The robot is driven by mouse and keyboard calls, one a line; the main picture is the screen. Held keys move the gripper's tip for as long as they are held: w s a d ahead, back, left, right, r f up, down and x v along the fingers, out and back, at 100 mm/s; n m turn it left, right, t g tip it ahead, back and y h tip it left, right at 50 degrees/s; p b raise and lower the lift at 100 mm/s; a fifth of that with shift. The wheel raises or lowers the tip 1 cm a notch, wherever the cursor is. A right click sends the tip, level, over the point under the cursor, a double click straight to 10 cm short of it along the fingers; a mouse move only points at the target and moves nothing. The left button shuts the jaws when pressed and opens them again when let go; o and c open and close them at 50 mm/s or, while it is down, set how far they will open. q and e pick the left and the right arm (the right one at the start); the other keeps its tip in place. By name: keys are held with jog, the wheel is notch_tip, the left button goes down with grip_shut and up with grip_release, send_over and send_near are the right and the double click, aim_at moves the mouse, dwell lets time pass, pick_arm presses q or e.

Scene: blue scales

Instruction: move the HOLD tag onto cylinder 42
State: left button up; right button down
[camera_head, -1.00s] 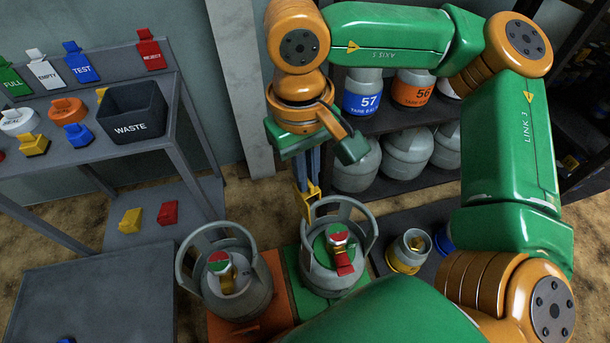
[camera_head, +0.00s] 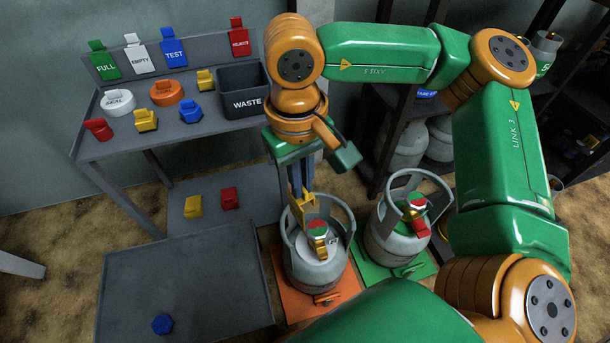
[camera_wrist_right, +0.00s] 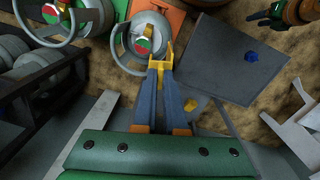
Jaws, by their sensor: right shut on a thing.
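My right gripper (camera_head: 302,212) points down at the back of the grey gas cylinder (camera_head: 312,277) on the orange mat. It is shut on a small yellow piece, which I take for the HOLD tag; its lettering is not readable. This also shows in the right wrist view, where the gripper (camera_wrist_right: 161,62) is beside that cylinder (camera_wrist_right: 126,55). I cannot tell whether they touch. A second cylinder (camera_head: 385,237) stands on the green mat. No number 42 is legible on either. A green and orange gripper, apparently my left (camera_wrist_right: 268,15), is at the wrist view's edge; its jaws are unclear.
A grey bench (camera_head: 150,133) at left holds FULL, EMPTY, TEST and REJECT tags, coloured pieces and a WASTE bin (camera_head: 247,103). A lower grey plate (camera_head: 190,275) is mostly bare, with a blue piece (camera_head: 162,323). Round collars surround both cylinders' valves.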

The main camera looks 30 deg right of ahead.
pick_arm(q)
jog(key=s+a+f+p, duration=0.2)
jog(key=s+f+p, duration=0.3)
jog(key=s, duration=0.1)
jog(key=shift+a+f+g, duration=0.2)
jog(key=shift+f+g, duration=0.1)
jog(key=shift+f, duration=0.1)
pick_arm(e)
notch_tip(320, 180, down, 12)
jog(key=w+a+n, duration=0.1)
jog(key=w+a, duration=0.1)
jog(key=shift+a, duration=0.3)
notch_tip(320, 180, down, 4)
jog(key=b, duration=0.5)
pick_arm(q)
jog(key=w+d+r, duration=0.2)
jog(key=w+r, duration=0.3)
jog(key=w, duration=0.1)
jog(key=shift+d+r, duration=0.2)
jog(key=shift+r, duration=0.15)
pick_arm(e)
jog(key=shift+f, duration=0.2)
pick_arm(q)
jog(key=shift+f, duration=0.1)
